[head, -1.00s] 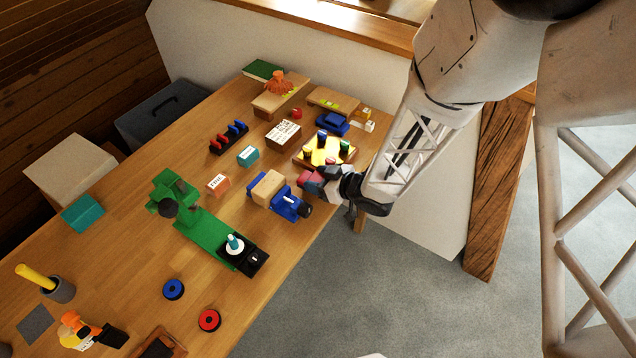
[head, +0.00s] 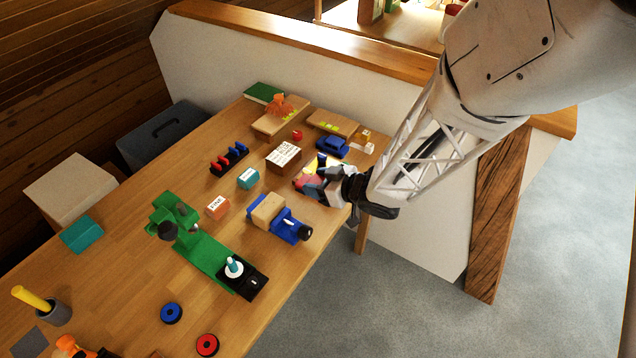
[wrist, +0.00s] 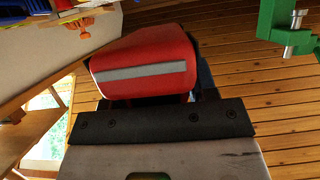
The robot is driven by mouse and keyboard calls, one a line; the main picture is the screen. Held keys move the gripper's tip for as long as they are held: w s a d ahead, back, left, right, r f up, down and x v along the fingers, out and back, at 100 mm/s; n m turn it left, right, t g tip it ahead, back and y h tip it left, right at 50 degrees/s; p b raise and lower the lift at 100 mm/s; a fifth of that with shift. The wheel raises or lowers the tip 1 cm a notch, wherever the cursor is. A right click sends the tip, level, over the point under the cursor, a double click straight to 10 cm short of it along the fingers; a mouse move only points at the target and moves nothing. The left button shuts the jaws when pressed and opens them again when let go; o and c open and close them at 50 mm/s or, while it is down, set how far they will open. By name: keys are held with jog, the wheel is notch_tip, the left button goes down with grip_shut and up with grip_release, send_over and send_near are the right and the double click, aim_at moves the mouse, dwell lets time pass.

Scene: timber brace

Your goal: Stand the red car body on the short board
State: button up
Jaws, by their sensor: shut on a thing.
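My gripper (head: 322,186) is shut on the red car body (head: 306,182), by the right edge of the table. In the wrist view the red car body (wrist: 145,62) shows a grey stripe and sits just beyond the dark gripper edge; the fingertips are hidden there. A shorter wooden board (head: 332,122) with yellow-green marks lies at the table's back right, apart from the gripper. A longer board (head: 268,125) lies to its left and bears an orange octopus figure (head: 280,106).
A blue car body (head: 332,146) stands between my gripper and the shorter board. A yellow tray (head: 318,166) is partly hidden behind the gripper. Small blocks (head: 365,136) sit right of the board. A blue vise (head: 284,226) stands in front.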

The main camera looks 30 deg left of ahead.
jog(key=shift+w, duration=0.15)
jog(key=shift+w+a, duration=0.25)
jog(key=shift+w, duration=0.35)
jog(key=w+d+n+g, duration=0.1)
jog(key=w+n+g, duration=0.3)
jog(key=w, duration=1.4)
jog(key=shift+g+h, duration=0.4)
jog(key=shift+g, duration=0.2)
jog(key=shift+w+f, duration=0.1)
send_over(347, 130)
jog(key=shift+f, duration=0.75)
jog(key=shift+f, duration=1.75)
